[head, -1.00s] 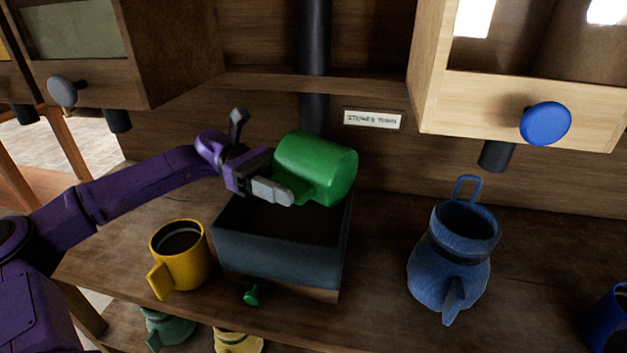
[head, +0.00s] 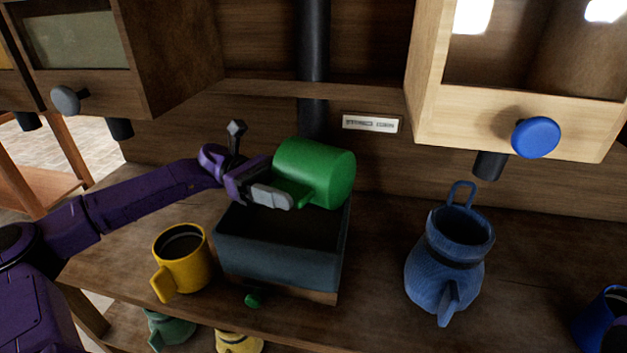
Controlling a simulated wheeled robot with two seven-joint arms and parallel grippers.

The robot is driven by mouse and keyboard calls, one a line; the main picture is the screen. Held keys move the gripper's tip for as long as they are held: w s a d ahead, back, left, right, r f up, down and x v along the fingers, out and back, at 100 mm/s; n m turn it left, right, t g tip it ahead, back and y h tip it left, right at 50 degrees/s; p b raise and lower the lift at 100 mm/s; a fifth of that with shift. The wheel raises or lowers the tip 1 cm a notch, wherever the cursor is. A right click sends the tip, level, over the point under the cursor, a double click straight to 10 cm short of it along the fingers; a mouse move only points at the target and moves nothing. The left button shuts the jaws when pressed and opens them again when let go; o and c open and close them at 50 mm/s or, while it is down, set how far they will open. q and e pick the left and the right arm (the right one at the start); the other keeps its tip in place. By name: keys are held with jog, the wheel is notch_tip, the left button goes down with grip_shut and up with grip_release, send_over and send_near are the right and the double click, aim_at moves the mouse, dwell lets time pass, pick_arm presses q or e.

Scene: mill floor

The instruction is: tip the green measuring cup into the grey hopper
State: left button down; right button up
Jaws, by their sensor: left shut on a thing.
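The green measuring cup (head: 318,170) lies on its side above the grey hopper (head: 280,260), over its back right part. Its mouth is turned away from me, so I cannot see its contents. My left gripper (head: 272,196) is shut on the cup's handle, at the cup's lower left. The hopper is an open dark box on the wooden bench, and its inside looks dark. A small green knob shows at its front foot. My right gripper is not in view.
A yellow cup (head: 182,260) stands close to the hopper's left. A blue jug (head: 448,262) stands to the right, with another blue vessel (head: 603,320) at the right edge. A wooden bin with a blue knob (head: 536,138) hangs at upper right. Bench between hopper and jug is clear.

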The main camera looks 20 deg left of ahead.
pick_arm(q)
jog(key=shift+r, duration=0.1)
jog(key=shift+r+y+p, duration=0.6)
jog(key=shift+y+p, duration=0.45)
jog(key=shift+y, duration=0.05)
jog(key=y+p, duration=0.1)
jog(key=r+y+p, duration=0.1)
jog(key=y, duration=0.1)
jog(key=shift+t, duration=0.4)
jog(key=y+p, duration=0.2)
jog(key=y, duration=0.1)
jog(key=shift+r+p, duration=0.25)
jog(key=shift+p, duration=0.1)
jog(key=y+p, duration=0.2)
jog(key=r+t+y+p, duration=0.1)
jog(key=y+p, duration=0.1)
jog(key=shift+p, duration=0.4)
jog(key=y+p, duration=0.2)
jog(key=p, duration=0.1)
jog(key=r+y+p, duration=0.1)
jog(key=y+p, duration=0.2)
jog(key=shift+r+t, duration=0.2)
jog(key=shift+t, duration=0.2)
jog(key=shift+y+p, duration=0.5)
jog(key=shift+p, duration=0.2)
jog(key=shift+f, duration=0.15)
